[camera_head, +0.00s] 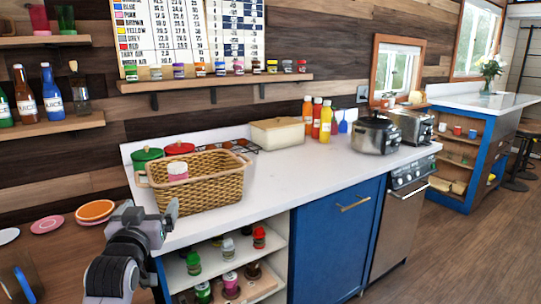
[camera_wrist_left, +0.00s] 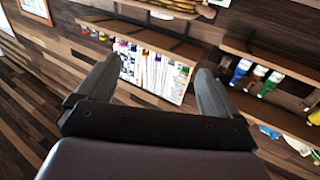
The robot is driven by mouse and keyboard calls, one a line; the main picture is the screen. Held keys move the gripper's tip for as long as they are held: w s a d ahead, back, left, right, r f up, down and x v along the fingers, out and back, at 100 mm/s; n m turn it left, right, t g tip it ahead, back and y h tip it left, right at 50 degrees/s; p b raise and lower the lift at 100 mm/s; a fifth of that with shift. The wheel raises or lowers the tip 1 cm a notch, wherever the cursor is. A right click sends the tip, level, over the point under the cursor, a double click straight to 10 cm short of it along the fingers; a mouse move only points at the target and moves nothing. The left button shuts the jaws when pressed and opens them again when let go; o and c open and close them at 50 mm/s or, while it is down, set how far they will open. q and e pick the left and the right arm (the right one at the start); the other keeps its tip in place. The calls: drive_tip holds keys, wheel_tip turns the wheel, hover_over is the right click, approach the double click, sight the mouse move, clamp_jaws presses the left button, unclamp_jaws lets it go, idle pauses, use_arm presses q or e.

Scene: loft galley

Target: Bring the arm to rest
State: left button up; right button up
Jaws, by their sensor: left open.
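My left gripper (camera_head: 150,213) is raised at the lower left of the head view, in front of the white counter's left end. Its two fingers stand apart with nothing between them. In the left wrist view the open jaws (camera_wrist_left: 158,70) frame only the distant wall with its chart (camera_wrist_left: 150,75) and shelves. My right gripper shows in neither view.
A wicker basket (camera_head: 216,198) with a pink-and-white container stands on the counter (camera_head: 290,180) just beyond the gripper. Open shelves (camera_head: 272,222) with several jars lie below. Plates (camera_head: 95,210) lie to the left. The middle of the counter is clear.

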use_arm(q)
drive_tip(key=s+d+f+m+g+h, duration=0.1)
drive_tip(key=s+f, duration=0.4)
drive_tip(key=f, duration=0.3)
drive_tip(key=s+d+f+m+g, duration=0.15)
drive_tip(key=s+f, duration=0.25)
drive_tip(key=f, duration=0.4)
drive_tip(key=s+f+g+h, duration=0.1)
drive_tip(key=s+f+g, duration=0.1)
drive_tip(key=s+f, duration=0.45)
drive_tip(key=s+d+f+m+g+h, duration=0.1)
drive_tip(key=s+d+f+g+h, duration=0.1)
drive_tip(key=s+f, duration=1)
drive_tip(key=s+g, duration=0.1)
drive_tip(key=s, duration=0.3)
drive_tip(key=shift+d, duration=0.3)
